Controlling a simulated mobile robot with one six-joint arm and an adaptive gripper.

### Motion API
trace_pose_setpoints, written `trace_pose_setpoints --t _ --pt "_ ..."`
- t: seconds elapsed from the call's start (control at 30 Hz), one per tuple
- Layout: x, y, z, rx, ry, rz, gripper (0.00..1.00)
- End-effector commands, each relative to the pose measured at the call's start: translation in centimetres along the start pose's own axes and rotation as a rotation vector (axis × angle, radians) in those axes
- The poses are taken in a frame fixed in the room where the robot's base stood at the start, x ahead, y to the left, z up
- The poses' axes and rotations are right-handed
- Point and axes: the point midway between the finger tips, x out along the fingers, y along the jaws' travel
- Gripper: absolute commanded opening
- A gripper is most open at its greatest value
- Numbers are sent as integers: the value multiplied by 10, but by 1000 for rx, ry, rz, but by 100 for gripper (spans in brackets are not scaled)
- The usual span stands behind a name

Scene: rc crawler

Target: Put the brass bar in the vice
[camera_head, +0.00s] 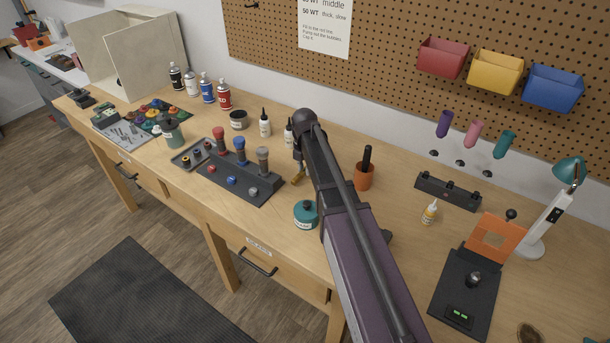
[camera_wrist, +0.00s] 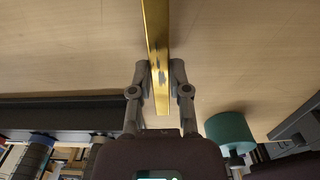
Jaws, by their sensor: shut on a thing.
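The brass bar (camera_wrist: 155,28) is a long, narrow golden bar in the wrist view, running from the top edge down between my fingers. My gripper (camera_wrist: 160,78) is shut on it, with one finger on each side. In the head view a small golden end of the bar (camera_head: 298,179) shows below my gripper (camera_head: 299,164), above the middle of the bench. My arm hides most of both there. I cannot make out a vice for certain in either view.
A dark rack with coloured handles (camera_head: 225,180) stands left of my gripper. A teal jar (camera_head: 306,216) is close in front, and also shows in the wrist view (camera_wrist: 230,132). An orange cup (camera_head: 364,179), glue bottle (camera_head: 429,213) and black device with orange plate (camera_head: 466,290) stand right.

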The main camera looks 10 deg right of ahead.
Motion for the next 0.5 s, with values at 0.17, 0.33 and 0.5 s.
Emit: trace_pose_setpoints --t 0.17,0.33,0.5 --pt "13 0 0 0 0 0 0" --pt "13 0 0 1 0 0 0" --pt "13 0 1 1 0 0 0"
